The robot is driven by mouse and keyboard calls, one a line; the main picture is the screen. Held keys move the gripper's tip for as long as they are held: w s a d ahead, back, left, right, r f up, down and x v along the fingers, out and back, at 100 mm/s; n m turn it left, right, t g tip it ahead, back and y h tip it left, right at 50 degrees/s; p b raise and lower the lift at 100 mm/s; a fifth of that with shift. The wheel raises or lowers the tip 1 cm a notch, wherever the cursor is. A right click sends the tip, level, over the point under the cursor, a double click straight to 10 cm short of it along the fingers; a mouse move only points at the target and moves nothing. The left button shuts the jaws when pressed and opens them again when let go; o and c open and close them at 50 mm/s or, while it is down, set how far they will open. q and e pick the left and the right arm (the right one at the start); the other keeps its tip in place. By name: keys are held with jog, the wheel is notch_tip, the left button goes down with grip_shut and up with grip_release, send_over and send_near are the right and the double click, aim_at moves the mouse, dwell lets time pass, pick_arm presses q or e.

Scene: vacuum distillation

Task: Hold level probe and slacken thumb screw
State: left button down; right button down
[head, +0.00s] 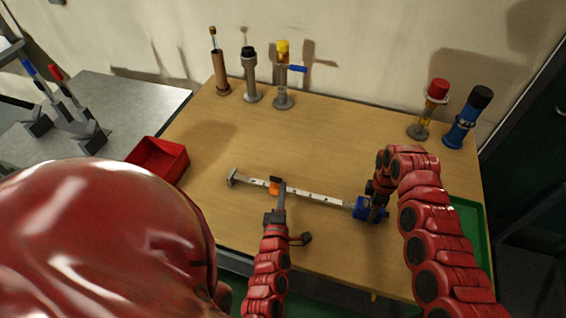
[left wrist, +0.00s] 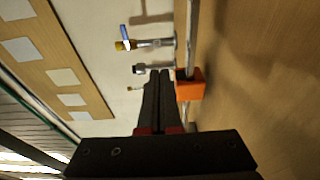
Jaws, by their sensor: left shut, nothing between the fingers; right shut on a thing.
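The level probe is a long pale rod (head: 312,196) with a flat end piece (head: 233,177) at left and a blue head (head: 363,210) at right. An orange block (head: 274,188) sits around the rod left of its middle. It also shows in the left wrist view (left wrist: 190,84). I cannot make out the thumb screw apart from this block. My right gripper (head: 376,203) is shut on the probe's blue head. My left gripper (head: 282,187) is shut and empty, its fingers (left wrist: 160,76) together right beside the orange block. I cannot tell whether they touch it.
A red bin (head: 158,160) stands at the table's left edge and a green tray (head: 468,218) at the right. Several upright fittings, such as one with a yellow top (head: 283,72), stand along the back. A blue one (head: 466,118) stands back right.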

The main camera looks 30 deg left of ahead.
pick_arm(q)
jog(key=v, duration=0.4)
jog(key=shift+w+d+f, duration=0.1)
jog(key=shift+d, duration=0.25)
jog(key=d, duration=0.8)
jog(key=shift+w+d, duration=0.25)
jog(key=shift+w, duration=0.15)
pick_arm(e)
jog(key=shift+c, duration=0.4)
grip_release()
jog(key=shift+r, duration=0.1)
notch_tip(320, 180, up, 12)
jog(key=shift+w, duration=0.1)
